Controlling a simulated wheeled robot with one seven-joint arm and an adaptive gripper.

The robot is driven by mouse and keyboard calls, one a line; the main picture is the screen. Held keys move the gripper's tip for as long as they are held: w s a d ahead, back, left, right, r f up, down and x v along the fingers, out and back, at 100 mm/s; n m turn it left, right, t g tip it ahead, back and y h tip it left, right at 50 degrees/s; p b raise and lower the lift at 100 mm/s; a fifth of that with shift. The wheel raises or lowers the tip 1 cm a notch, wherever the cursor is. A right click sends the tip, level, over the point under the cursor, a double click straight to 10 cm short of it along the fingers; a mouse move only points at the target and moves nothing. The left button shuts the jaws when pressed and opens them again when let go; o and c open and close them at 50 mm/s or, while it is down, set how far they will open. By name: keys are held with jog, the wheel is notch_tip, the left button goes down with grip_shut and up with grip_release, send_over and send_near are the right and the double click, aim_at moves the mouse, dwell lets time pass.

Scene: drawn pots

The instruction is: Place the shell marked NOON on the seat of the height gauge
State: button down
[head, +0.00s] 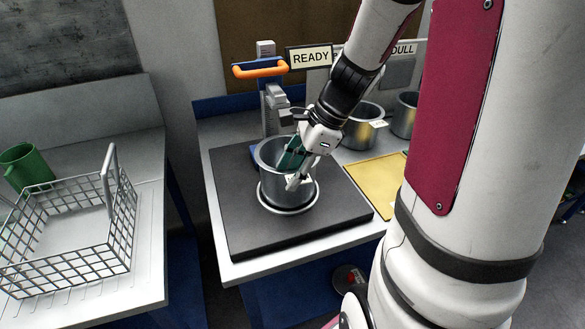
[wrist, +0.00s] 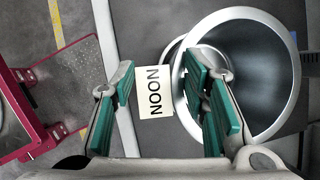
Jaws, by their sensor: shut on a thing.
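The shell marked NOON is a grey metal pot (head: 272,180), upright over the dark slab of the height gauge (head: 272,108). Its NOON tag (wrist: 154,92) shows between the fingers in the wrist view, where the pot's open mouth (wrist: 262,70) is at the right. My gripper (head: 294,165) is shut on the pot's wall, one green-padded finger inside and one outside; it also shows in the wrist view (wrist: 162,92). The round seat (head: 288,209) shows as a pale ring under the pot's base. I cannot tell whether the base touches it.
The gauge has an orange handle (head: 260,69) above, beside a READY sign (head: 310,57). Other pots (head: 362,132) stand behind right, near a yellow mat (head: 372,184). A wire basket (head: 72,262) and green mug (head: 27,167) are on the left table. Bare slab surrounds the seat.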

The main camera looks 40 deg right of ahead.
jog(key=shift+f, duration=0.25)
jog(key=c, duration=0.9)
grip_release()
jog(key=shift+o, duration=0.2)
jog(key=v, duration=1.2)
